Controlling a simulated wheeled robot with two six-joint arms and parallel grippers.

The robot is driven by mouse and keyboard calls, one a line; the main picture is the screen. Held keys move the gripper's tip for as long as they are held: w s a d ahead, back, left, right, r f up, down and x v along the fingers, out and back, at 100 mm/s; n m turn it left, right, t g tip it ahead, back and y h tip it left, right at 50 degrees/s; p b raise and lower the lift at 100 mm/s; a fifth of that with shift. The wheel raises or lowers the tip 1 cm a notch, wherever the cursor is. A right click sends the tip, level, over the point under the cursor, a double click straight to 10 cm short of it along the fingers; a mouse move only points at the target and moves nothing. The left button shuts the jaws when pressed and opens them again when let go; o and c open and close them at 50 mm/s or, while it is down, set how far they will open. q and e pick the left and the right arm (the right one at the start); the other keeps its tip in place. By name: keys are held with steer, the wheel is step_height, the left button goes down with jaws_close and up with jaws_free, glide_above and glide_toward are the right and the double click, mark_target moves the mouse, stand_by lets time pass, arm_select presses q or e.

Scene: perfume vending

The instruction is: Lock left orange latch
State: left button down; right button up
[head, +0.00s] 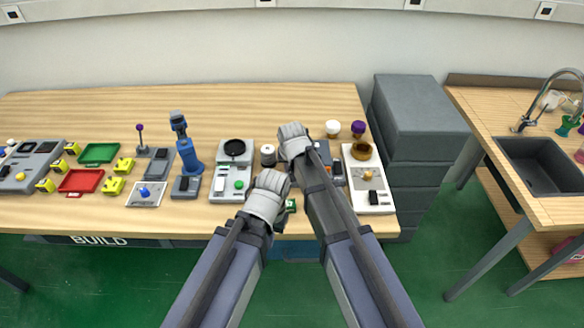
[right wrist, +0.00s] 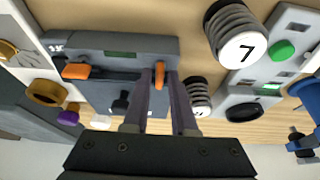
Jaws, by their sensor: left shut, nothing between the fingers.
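In the right wrist view a grey device (right wrist: 115,47) carries two orange latches. One orange latch (right wrist: 159,74) is between the two fingertips of my right gripper (right wrist: 160,78); whether both fingers press on it is not clear. The other orange latch (right wrist: 77,71) lies sideways, to the left in this view, with no gripper at it. In the head view my right gripper (head: 297,150) reaches over the bench and its arm hides most of the device. My left gripper (head: 273,184) is shut and empty, in front of and to the left of the right one.
On the wooden bench (head: 70,110) stand a panel with a black dish (head: 234,148), a blue device (head: 189,150) and a panel with a gold ring (head: 361,151). White (head: 332,127) and purple (head: 358,127) caps stand behind. A ribbed cylinder marked 7 (right wrist: 238,42) is near my right fingers.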

steer(key=shift+r, duration=0.1)
steer(key=p+v, duration=0.7)
steer(key=shift+s+r, duration=0.2)
steer(key=shift+r, duration=0.05)
stand_by(0.4)
